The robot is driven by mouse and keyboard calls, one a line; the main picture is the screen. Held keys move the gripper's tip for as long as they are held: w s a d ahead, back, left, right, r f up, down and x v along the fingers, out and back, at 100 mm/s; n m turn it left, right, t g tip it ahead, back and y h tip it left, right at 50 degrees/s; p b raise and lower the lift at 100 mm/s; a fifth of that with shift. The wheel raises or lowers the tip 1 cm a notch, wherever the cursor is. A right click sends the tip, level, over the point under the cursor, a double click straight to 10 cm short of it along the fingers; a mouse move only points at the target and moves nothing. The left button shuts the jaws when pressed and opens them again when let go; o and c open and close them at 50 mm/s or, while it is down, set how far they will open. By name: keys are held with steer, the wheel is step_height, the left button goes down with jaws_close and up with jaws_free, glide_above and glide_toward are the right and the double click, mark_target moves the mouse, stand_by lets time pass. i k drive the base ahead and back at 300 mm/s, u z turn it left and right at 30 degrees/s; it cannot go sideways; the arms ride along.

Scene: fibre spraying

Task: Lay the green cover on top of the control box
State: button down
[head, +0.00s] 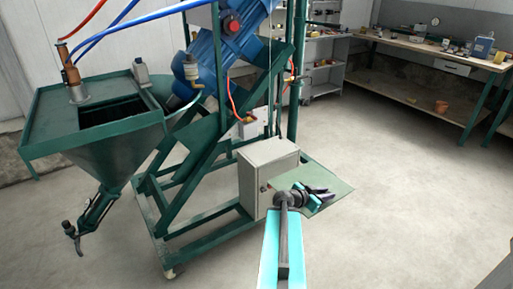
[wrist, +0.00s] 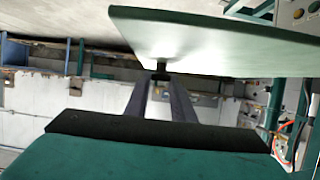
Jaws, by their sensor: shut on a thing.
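The green cover (head: 318,174) is a thin flat panel just right of the grey control box (head: 262,180), its left corner overlapping the box's side in the head view. My gripper (head: 320,193) is shut on the cover. In the wrist view the cover (wrist: 225,40) spans the upper part, and my two fingers (wrist: 160,80) meet at a small dark knob (wrist: 160,66) on its face. The control box stands on the green machine frame with its top bare. The gap between cover and box is hard to judge.
The green frame (head: 185,225) with a blue motor (head: 215,62) rises behind and left of the box. A green hopper (head: 110,150) stands at the left. A workbench (head: 440,60) stands at the back right. The floor (head: 420,190) at right is clear.

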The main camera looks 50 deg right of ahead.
mark_target(274, 152)
steer(key=i, duration=1)
steer(key=z, duration=0.05)
